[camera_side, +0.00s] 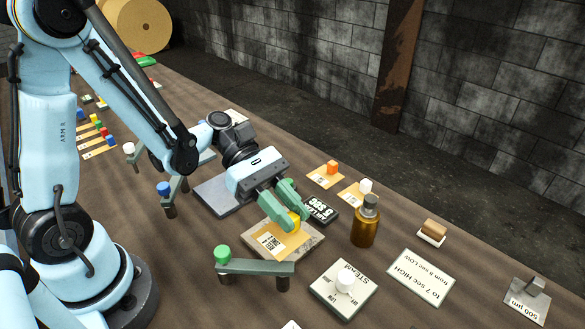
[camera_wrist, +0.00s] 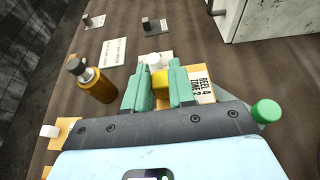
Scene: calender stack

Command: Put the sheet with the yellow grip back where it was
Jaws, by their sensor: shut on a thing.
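The tan sheet (camera_side: 272,243) carries a white printed label and a yellow grip (camera_side: 294,222). In the side view it lies flat over a pale, stone-like plate (camera_side: 310,246), though I cannot tell whether it touches it. My gripper (camera_side: 287,212) has its green fingers closed on the yellow grip from above. In the wrist view the yellow grip (camera_wrist: 160,84) sits between the two fingers (camera_wrist: 156,88). The sheet's label (camera_wrist: 203,85) shows beside the right finger and reads "REEL 4 ZONE 2". My fingers and wrist hide part of the sheet.
A green-knobbed bar (camera_side: 265,268) stands just in front. An amber bottle (camera_side: 364,230) stands to the right, near a black timer (camera_side: 320,209) and the STEAM switch (camera_side: 343,290). Sheets with orange (camera_side: 332,167) and white (camera_side: 365,185) grips lie behind. A grey plate (camera_side: 215,194) lies left.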

